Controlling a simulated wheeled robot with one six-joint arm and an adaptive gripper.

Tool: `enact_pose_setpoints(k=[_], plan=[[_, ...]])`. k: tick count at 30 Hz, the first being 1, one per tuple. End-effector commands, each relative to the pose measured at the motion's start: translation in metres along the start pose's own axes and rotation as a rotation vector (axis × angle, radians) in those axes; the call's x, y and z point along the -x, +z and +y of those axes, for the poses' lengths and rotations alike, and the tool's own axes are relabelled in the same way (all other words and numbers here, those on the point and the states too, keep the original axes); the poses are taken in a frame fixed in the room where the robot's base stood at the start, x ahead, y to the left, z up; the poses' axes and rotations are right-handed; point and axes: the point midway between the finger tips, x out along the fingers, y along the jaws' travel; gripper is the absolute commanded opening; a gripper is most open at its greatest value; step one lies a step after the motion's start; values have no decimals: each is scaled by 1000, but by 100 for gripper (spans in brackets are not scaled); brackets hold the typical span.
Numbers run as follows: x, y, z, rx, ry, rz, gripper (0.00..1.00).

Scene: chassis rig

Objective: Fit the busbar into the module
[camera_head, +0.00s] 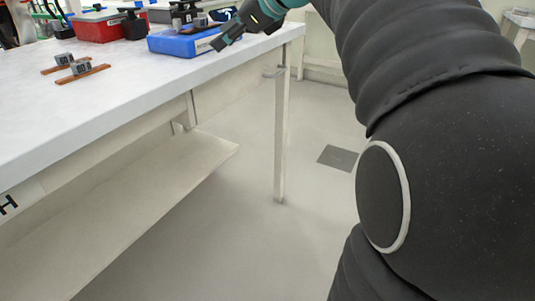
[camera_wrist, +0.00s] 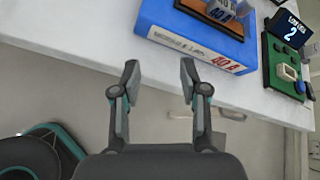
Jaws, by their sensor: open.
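The blue module (camera_head: 172,44) stands at the table's far right end; its labelled white front also shows in the wrist view (camera_wrist: 180,42). A brown busbar (camera_wrist: 195,8) with a grey block marked 40 A (camera_wrist: 222,9) lies across the module's top. I cannot tell whether it is fully seated. Two more copper-brown busbars (camera_head: 57,68) (camera_head: 97,70), each with a grey marked block, lie on the table at the left. My gripper (camera_wrist: 158,76) is open and empty, its fingers apart near the module's front side; in the head view (camera_head: 222,42) it overlaps the module's right end.
In the wrist view a green board (camera_wrist: 283,70) with a dark display (camera_wrist: 290,29) stands right of the module. The table's front edge runs close under my gripper. The middle of the table is clear.

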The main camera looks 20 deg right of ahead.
Motion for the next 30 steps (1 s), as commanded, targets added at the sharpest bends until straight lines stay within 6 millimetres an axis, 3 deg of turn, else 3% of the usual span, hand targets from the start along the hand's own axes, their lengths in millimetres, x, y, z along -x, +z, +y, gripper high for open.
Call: enact_pose_setpoints(k=[1, 3, 8, 15, 18, 22, 30], plan=[[-1, -8, 29, 133, 20, 47, 44], [-2, -26, 63, 328, 54, 113, 44], [1, -72, 139, 798, 168, 239, 44], [14, -157, 242, 1539, 424, 348, 44], [19, -189, 272, 1795, 531, 359, 44], [22, -218, 296, 2022, 636, 355, 44], [23, -231, 307, 2137, 693, 349, 44]])
